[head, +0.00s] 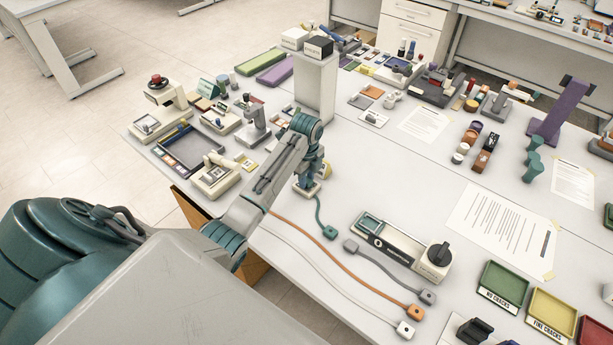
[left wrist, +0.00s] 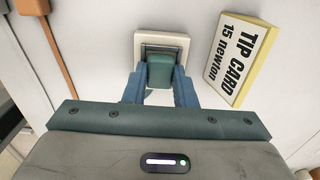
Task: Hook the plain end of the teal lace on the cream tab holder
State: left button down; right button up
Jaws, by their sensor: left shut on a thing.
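My left gripper (head: 309,180) is low over the table in the head view. In the left wrist view its two blue fingers (left wrist: 160,88) are shut on a teal block-like end of the teal lace (left wrist: 160,71). That end sits over the lower part of the square cream tab holder (left wrist: 182,41); I cannot tell whether it is hooked. The holder's dark slot shows just beyond it. In the head view the cream tab holder (head: 307,192) is partly hidden by the gripper. The teal lace (head: 318,211) runs from there to a teal square end piece lying on the table.
A tip card reading 15 newton (left wrist: 240,55) lies right of the holder. Orange (head: 345,268) and white (head: 318,266) laces lie nearer the front, with a grey lace (head: 385,265) beside a cream device with a black knob (head: 432,262). A tall grey block (head: 315,90) stands behind.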

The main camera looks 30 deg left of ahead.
pick_arm(q)
jog(key=shift+s+f, duration=0.2)
jog(key=shift+f, duration=0.1)
